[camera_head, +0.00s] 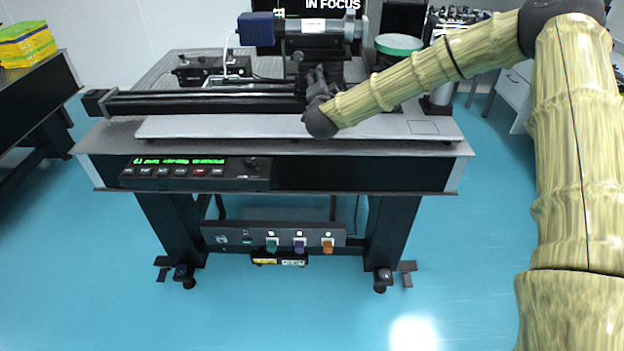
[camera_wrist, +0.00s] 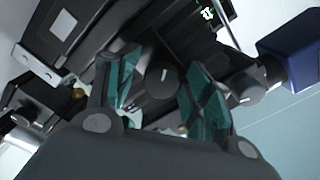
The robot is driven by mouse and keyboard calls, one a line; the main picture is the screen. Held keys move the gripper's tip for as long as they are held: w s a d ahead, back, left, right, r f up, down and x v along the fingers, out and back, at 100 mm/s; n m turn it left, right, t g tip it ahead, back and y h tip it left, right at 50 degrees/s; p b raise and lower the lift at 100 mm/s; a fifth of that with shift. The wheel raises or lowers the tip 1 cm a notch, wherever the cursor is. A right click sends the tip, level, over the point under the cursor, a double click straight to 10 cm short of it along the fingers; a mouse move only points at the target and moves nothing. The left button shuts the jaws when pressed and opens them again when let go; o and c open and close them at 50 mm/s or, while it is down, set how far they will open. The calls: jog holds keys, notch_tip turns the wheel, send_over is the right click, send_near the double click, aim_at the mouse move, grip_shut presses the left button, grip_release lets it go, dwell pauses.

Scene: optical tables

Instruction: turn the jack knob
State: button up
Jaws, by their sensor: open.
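In the wrist view, a dark round knob (camera_wrist: 160,80) with a short white mark shows between the two teal fingertips of my gripper (camera_wrist: 160,66). It looks like the jack knob. The fingers stand apart on either side of it, and I cannot tell whether either touches it. In the head view, my gripper (camera_head: 316,82) is over the table at the foot of the instrument (camera_head: 312,42). The knob cannot be made out there, as my gripper and wrist cover that spot.
A second dark knob (camera_wrist: 246,86) and a blue block (camera_wrist: 290,52) lie to the right in the wrist view. The plate's front (camera_head: 230,127) is clear.

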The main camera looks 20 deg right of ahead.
jog(key=n+p, duration=0.1)
jog(key=p, duration=0.1)
jog(key=n+p, duration=0.1)
jog(key=n, duration=0.1)
jog(key=n+p, duration=0.1)
jog(key=p, duration=0.1)
jog(key=shift+r+p, duration=0.25)
jog(key=shift+p, duration=0.05)
jog(key=n+p, duration=0.5)
jog(key=p, duration=0.2)
jog(key=shift+a+f+n, duration=0.1)
jog(key=shift+n, duration=0.3)
jog(key=shift+s+a+f, duration=0.1)
jog(key=shift+s+f, duration=0.1)
jog(key=shift+f, duration=0.05)
jog(key=b+v, duration=0.4)
jog(key=v, duration=0.7)
jog(key=s+a+f+n+g+y, duration=0.1)
jog(key=s+a+f, duration=0.1)
jog(key=f, duration=0.4)
jog(key=s+a+f+n+g+y+b, duration=0.1)
jog(key=s+f+g+y, duration=0.1)
jog(key=s+f, duration=0.3)
jog(key=s+a+f+n+g+y, duration=0.1)
jog(key=s+a+f, duration=0.1)
jog(key=f, duration=0.7)
jog(key=shift+s+a+f+g+y+b, duration=0.15)
jog(key=shift+s+a+g+y+b, duration=0.2)
jog(key=shift+s, duration=0.5)
